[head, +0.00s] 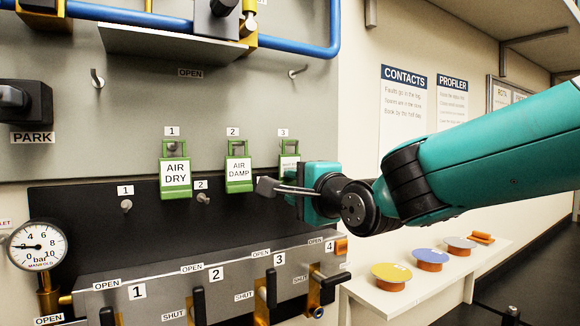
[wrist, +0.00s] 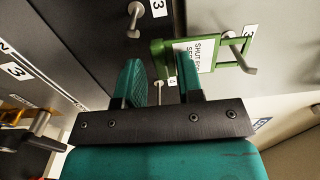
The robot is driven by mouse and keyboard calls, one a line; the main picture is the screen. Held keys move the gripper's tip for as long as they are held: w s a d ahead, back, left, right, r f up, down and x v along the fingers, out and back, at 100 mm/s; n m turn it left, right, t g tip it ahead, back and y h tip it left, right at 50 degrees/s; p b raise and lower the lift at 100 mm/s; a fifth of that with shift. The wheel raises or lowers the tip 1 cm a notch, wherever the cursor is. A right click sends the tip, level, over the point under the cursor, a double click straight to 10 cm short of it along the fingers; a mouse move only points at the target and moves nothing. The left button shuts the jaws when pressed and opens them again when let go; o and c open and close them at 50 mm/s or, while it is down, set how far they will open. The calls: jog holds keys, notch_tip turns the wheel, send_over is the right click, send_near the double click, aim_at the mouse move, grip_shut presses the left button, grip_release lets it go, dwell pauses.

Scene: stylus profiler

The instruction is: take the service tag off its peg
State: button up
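The service tag (wrist: 207,53) is a green frame with a white label whose visible letters begin "SHUT FOR SE"; the rest is hidden. It hangs on the upper peg 3 (wrist: 238,52). In the head view the tag (head: 288,160) is partly covered by my gripper (head: 275,188). In the wrist view my gripper (wrist: 160,72) has its two fingers apart. The tag's lower end shows at and between the fingertips, with one finger overlapping its label. I cannot tell whether they touch. The tag is still on its peg.
Tags AIR DRY (head: 175,175) and AIR DAMP (head: 239,170) hang close on the left. Bare lower pegs 1 (head: 126,206) and 2 (head: 203,198) project below. The valve manifold (head: 215,270) juts out underneath. A white shelf (head: 425,285) with coloured discs stands at right.

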jog(key=shift+b, duration=0.4)
dwell(0.3)
grip_shut()
jog(key=shift+r, duration=0.3)
jog(key=shift+r, duration=0.25)
dwell(0.3)
jog(key=b+v, duration=0.4)
jog(key=v, duration=0.3)
jog(key=shift+s+d, duration=0.25)
jog(key=shift+s, duration=0.1)
dwell(0.5)
